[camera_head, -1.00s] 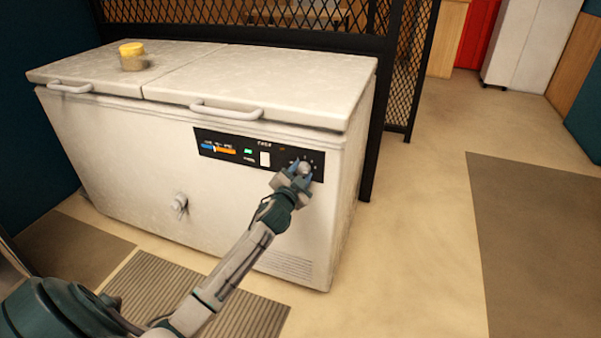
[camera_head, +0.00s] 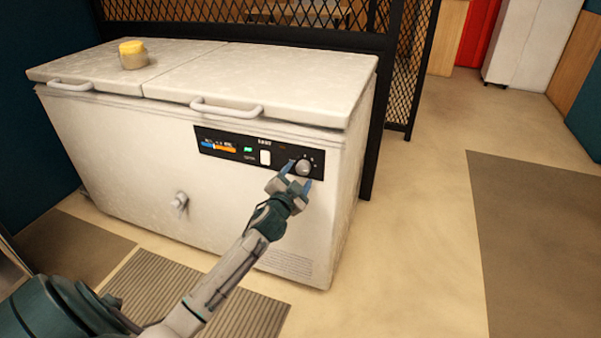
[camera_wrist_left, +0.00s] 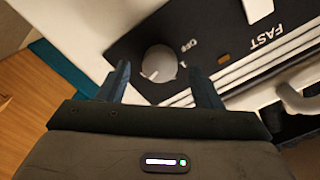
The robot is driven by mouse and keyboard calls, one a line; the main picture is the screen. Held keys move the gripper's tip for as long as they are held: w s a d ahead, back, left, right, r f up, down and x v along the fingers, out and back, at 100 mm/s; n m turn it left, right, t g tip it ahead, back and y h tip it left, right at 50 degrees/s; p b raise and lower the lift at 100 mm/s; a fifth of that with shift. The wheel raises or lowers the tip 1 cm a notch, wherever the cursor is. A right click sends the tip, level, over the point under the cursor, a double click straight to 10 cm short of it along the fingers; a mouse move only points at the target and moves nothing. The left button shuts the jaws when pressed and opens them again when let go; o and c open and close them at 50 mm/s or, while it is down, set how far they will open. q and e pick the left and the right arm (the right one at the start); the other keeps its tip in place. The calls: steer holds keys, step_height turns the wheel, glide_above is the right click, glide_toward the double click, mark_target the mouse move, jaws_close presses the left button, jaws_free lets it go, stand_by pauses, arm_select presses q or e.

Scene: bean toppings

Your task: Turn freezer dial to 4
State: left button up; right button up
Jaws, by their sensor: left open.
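The white chest freezer (camera_head: 130,140) has a black control panel (camera_head: 222,150) on its front. The grey round dial (camera_head: 304,167) is at the panel's right end. It also shows in the left wrist view (camera_wrist_left: 159,64), with a white pointer mark towards the lower left of that picture and "OFF" and "1" printed beside it. The other numbers are hidden or too small to read. My left gripper (camera_head: 296,178) is open just in front of the dial. In the left wrist view its fingers (camera_wrist_left: 162,90) are apart and short of the dial, not gripping it. My right gripper is not in view.
A yellow-lidded jar (camera_head: 132,55) stands on the freezer lid. Lid handles (camera_head: 226,109) and a drain tap (camera_head: 180,203) stick out from the freezer. A black mesh partition (camera_head: 300,20) stands behind it. The floor at the right (camera_head: 425,180) is clear.

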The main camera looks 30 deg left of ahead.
arm_select(q)
steer(key=v, duration=0.7)
steer(key=shift+s, duration=0.35)
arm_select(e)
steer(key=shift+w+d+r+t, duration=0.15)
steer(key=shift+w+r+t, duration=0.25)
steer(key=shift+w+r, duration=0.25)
arm_select(q)
steer(key=shift+d, duration=0.1)
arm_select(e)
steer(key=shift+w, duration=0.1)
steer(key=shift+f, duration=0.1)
